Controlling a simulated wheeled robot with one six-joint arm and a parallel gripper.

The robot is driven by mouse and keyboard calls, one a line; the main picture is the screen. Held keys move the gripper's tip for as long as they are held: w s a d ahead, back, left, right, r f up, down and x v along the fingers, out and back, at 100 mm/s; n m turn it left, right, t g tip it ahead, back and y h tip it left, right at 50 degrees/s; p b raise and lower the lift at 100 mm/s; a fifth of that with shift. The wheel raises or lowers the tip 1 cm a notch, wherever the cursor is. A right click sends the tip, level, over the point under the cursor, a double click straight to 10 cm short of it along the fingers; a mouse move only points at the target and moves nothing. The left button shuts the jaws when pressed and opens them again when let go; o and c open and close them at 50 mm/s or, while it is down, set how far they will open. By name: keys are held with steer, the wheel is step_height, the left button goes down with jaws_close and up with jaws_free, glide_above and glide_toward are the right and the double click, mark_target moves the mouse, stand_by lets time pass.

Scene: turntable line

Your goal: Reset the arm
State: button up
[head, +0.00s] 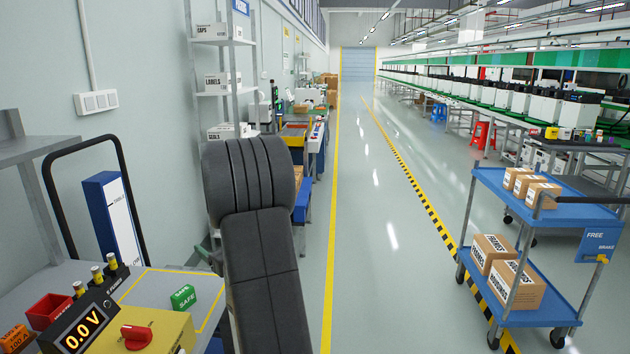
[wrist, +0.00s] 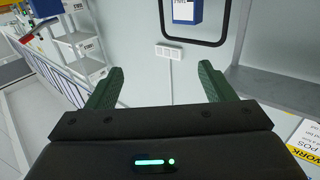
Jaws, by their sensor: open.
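My gripper (wrist: 160,86) shows in the wrist view with its two green fingers spread wide apart. Nothing is between them; behind the gap is the pale wall. A green light bar glows on the gripper body. In the head view my dark grey arm stands folded up in the middle, and the gripper itself cannot be made out there. The arm hides part of the shelving and the benches behind it.
At left a bench holds a yellow box with a red knob (head: 137,336), a 0.0 V meter (head: 84,330), a red bin (head: 50,311) and a green SAFE block (head: 183,297). A blue cart (head: 545,199) with cartons stands right. The aisle (head: 375,220) between is clear.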

steer(key=s+d+m+t+h+p, duration=0.2)
steer(key=d+m+t+h+p, duration=0.3)
steer(key=d+p, duration=1.6)
steer(key=shift+s+d+r+m+t+h, duration=0.15)
steer(key=shift+d+m+t+h, duration=0.25)
steer(key=shift+d+m+h, duration=2.55)
steer(key=shift+a+n+h, duration=0.85)
steer(key=shift+a+h, duration=0.1)
steer(key=shift+a, duration=0.15)
